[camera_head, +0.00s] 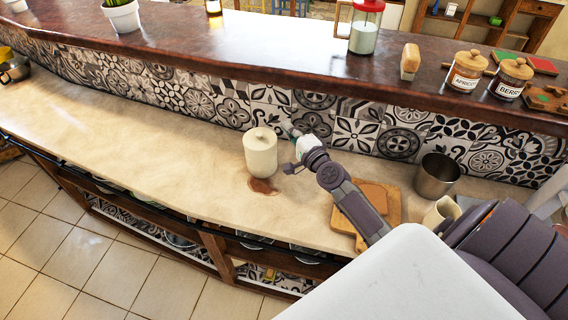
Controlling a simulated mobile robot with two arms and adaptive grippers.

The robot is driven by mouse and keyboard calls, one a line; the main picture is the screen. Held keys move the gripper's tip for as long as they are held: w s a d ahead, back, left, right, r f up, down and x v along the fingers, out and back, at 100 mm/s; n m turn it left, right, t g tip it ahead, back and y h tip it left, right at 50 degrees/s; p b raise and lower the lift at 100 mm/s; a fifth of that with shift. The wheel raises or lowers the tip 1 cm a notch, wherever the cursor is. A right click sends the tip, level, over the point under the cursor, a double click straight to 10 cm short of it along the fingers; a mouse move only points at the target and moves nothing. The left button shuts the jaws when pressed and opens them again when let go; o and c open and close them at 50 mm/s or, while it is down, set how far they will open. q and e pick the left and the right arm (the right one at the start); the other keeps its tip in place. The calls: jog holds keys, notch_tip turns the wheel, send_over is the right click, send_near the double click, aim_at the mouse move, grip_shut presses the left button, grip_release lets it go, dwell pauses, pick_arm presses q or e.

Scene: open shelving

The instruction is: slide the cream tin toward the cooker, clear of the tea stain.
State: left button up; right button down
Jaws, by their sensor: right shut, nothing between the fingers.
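The cream tin (260,155), a pale cylinder with a knobbed lid, stands upright on the beige counter. The brown tea stain (263,187) shows at the front of its base. The tin's base meets the stain, and any part under the tin is hidden. My right gripper (290,129) is shut and empty. It is just right of the tin and towards the tiled wall; whether it touches the tin cannot be told. My left gripper is not in view. I cannot identify the cooker in this view.
The counter (130,125) is clear left of the tin. Right of it are a wooden board (394,205) and a metal cup (437,176). A patterned tile wall (180,90) rises behind, below a dark raised ledge (230,45) holding jars.

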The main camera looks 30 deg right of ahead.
aim_at(254, 157)
notch_tip(254, 157, down, 15)
jog(key=b, duration=0.9)
jog(key=shift+w+a, duration=0.15)
jog(key=shift+w+a+r+p, duration=0.25)
jog(key=shift+w+r+p, duration=0.1)
jog(key=shift+p, duration=0.1)
jog(key=shift+a+f, duration=0.1)
jog(key=shift+a, duration=0.05)
jog(key=shift+w+a, duration=0.25)
jog(key=shift+w, duration=0.1)
jog(key=w+a, duration=0.6)
jog(key=shift+w+a+b, duration=0.1)
jog(key=shift+w+b, duration=0.3)
jog(key=w+a+b, duration=0.1)
jog(key=w+a, duration=0.2)
jog(key=w, duration=0.1)
jog(key=w+a+b, duration=0.2)
jog(key=w+a, duration=0.1)
jog(key=a, duration=0.1)
jog(key=shift+w+f, duration=0.15)
jog(key=shift+w, duration=0.25)
jog(key=shift+w+a+b, duration=0.35)
